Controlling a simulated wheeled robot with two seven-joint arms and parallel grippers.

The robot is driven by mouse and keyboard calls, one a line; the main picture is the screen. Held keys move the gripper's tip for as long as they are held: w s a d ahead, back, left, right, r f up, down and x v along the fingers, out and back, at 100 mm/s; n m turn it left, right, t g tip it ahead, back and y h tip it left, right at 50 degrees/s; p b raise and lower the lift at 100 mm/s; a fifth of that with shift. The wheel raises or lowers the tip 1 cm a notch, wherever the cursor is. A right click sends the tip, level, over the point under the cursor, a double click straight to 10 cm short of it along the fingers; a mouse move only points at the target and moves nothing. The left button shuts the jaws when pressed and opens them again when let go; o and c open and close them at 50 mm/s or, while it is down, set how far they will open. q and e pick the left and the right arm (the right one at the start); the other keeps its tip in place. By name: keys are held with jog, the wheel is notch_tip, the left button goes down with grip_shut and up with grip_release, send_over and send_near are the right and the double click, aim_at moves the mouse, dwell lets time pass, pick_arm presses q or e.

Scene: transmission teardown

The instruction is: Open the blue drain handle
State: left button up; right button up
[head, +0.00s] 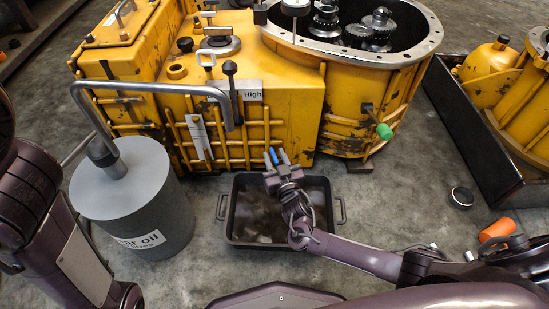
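The blue drain handle (274,154) is at the lower front of the yellow transmission housing (290,105), just above the black drain tray (327,212). My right gripper (276,158) reaches in from the lower right, over the tray. Its fingertips are at the blue handle, one on each side of it in the picture. I cannot tell whether they press on it. The handle's base is hidden behind the gripper. My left arm shows at the left, but its gripper is not in view.
A grey gear oil drum (133,190) with a bent metal pipe (155,86) stands left of the tray. A green-tipped handle (384,131) sticks out of the housing. A black bin (470,122) holds yellow parts at right. A dark round cap (461,197) and an orange item (497,229) lie at right.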

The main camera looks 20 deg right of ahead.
jog(key=shift+w, duration=0.7)
grip_shut()
jog(key=shift+a, duration=0.1)
jog(key=shift+m+h+b, duration=0.45)
jog(key=shift+m+h, duration=0.35)
jog(key=shift+h, duration=0.3)
jog(key=shift+m+g+h, duration=0.3)
jog(key=shift+m+h, duration=0.4)
jog(key=shift+h, duration=0.5)
